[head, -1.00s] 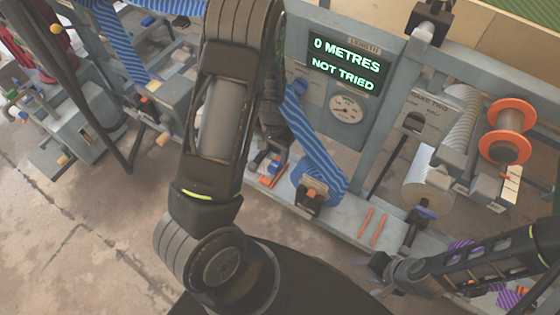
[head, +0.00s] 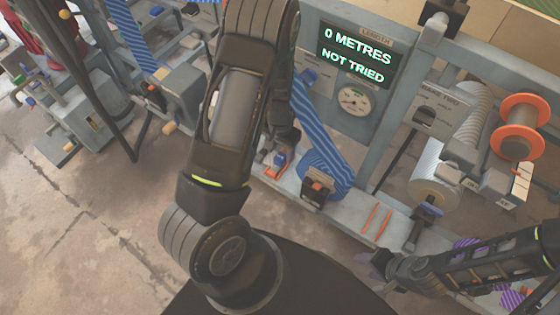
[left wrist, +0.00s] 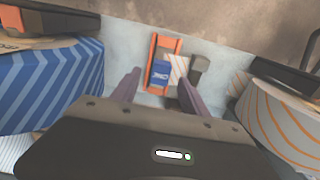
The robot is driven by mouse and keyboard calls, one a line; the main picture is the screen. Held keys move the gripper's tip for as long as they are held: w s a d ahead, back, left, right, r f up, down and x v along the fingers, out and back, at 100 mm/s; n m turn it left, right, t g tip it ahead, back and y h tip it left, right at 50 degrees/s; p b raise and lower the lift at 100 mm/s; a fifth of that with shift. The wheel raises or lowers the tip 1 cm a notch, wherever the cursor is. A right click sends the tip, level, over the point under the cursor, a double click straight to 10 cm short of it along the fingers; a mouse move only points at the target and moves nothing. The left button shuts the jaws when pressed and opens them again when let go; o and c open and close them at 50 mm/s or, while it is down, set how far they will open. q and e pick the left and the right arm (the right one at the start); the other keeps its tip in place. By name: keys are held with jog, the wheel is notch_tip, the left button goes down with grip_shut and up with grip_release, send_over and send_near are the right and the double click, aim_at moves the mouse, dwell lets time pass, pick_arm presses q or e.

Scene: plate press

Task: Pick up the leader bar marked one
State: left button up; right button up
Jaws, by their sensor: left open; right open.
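The leader bar marked one is a small blue block (left wrist: 160,72) with white lettering in the left wrist view. It lies at an orange holder (left wrist: 165,42), with a dark grey block (left wrist: 200,66) to its right. In the head view a small blue piece with orange (head: 279,159) shows beside my left arm. My left gripper (left wrist: 157,93) is open, its fingertips either side of the bar's near end in the picture; I cannot tell the height gap. In the head view my arm mostly hides it. My right gripper (head: 382,264) is open and empty at the lower right.
A blue striped roll (left wrist: 45,85) stands left and an orange striped roll (left wrist: 275,110) right, close to my left gripper. A screen (head: 355,55) reads "0 METRES NOT TRIED". An orange-flanged spool (head: 518,128) stands right.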

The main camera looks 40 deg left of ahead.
aim_at(280, 157)
pick_arm(q)
notch_tip(280, 157, down, 4)
jog(key=shift+f+b, duration=0.1)
jog(key=shift+b, duration=0.3)
dwell(0.3)
grip_shut()
dwell(0.4)
